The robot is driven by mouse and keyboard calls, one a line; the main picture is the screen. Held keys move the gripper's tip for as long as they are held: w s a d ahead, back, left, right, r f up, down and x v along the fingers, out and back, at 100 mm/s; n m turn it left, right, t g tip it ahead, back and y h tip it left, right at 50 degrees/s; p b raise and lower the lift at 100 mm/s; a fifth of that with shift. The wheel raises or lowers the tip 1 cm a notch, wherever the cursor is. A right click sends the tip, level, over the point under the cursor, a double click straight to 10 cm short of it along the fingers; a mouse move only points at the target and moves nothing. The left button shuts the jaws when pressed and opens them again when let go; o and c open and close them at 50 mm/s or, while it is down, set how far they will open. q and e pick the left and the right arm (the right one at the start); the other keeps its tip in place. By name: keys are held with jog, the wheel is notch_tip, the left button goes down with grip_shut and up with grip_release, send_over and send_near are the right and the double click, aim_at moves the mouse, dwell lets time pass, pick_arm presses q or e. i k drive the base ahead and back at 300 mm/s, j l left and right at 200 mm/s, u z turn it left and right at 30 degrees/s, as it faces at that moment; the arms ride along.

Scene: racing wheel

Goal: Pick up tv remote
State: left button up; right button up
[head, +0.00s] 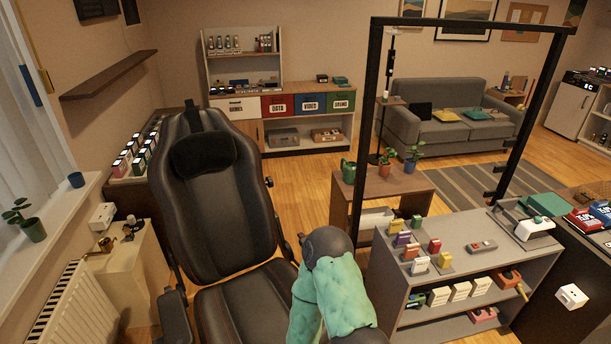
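A small grey handheld device with a red spot (481,246) lies flat on top of the grey shelf unit (462,275) at the right. It looks like the tv remote, but it is too small to be sure. It lies apart from the small coloured boxes to its left and the white device to its right.
Small coloured boxes (434,245) and a white device (534,228) share the shelf top. A black upright frame (366,130) rises behind its left side. A black chair (215,200) stands at centre left. Wooden floor (300,185) shows beyond the chair.

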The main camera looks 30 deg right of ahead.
aim_at(494, 246)
jog(key=z, duration=2.5)
jog(key=i+l+u, duration=0.1)
jog(key=u, duration=0.9)
jog(key=i+l+u, duration=0.25)
jog(key=l+u, duration=0.15)
jog(key=l, duration=0.3)
jog(key=i+l+u, duration=0.1)
jog(key=l+u, duration=0.25)
jog(key=l, duration=0.35)
jog(key=l+u, duration=0.4)
jog(key=l, duration=0.4)
